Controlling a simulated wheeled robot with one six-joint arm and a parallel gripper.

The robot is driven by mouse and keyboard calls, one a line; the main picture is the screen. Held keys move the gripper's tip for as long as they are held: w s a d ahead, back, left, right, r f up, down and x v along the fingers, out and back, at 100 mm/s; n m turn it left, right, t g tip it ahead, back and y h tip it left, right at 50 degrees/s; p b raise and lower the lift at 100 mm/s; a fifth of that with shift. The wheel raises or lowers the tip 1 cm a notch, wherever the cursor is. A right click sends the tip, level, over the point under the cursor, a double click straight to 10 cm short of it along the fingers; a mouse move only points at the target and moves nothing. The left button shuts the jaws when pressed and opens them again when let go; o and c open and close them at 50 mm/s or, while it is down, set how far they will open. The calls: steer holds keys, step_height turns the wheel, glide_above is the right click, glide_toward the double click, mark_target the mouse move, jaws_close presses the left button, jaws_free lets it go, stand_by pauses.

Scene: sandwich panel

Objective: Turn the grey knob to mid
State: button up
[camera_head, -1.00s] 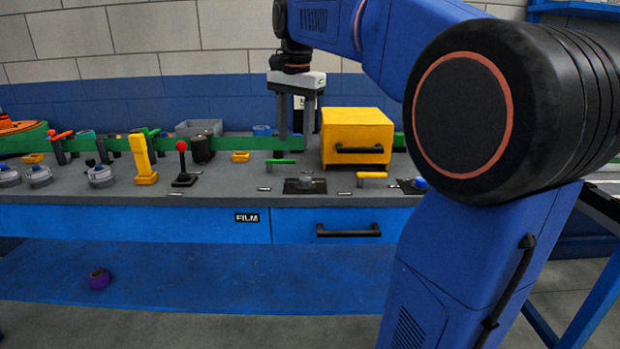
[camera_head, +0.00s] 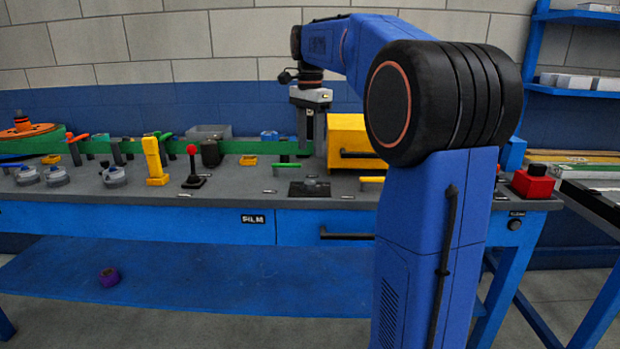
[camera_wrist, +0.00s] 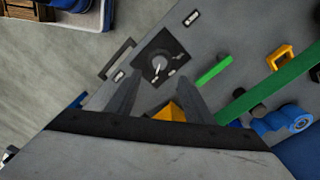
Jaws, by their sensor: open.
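The grey knob (camera_head: 311,183) sits on a dark square plate (camera_head: 296,189) on the bench top, right of the middle. The wrist view shows it from above as a small round knob (camera_wrist: 159,66) with a light pointer mark, on its plate (camera_wrist: 149,75) with small labels beside it. My gripper (camera_head: 311,150) points down, open and empty, above the bench behind the plate in the head view. In the wrist view its two fingers (camera_wrist: 159,80) stand apart, with the knob beyond their tips. I cannot read the knob's setting.
A yellow box (camera_head: 347,131) with a dark handle stands close to my gripper. A green bar handle (camera_head: 284,165) and a yellow one (camera_head: 371,179) flank the plate. A red-knobbed lever (camera_head: 193,168) stands left. A red button box (camera_head: 533,182) sits at the right end.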

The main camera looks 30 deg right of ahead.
mark_target(310, 182)
step_height(310, 182, down, 11)
steer(key=shift+r, duration=0.15)
steer(key=shift+c, duration=0.5)
steer(key=c, duration=0.9)
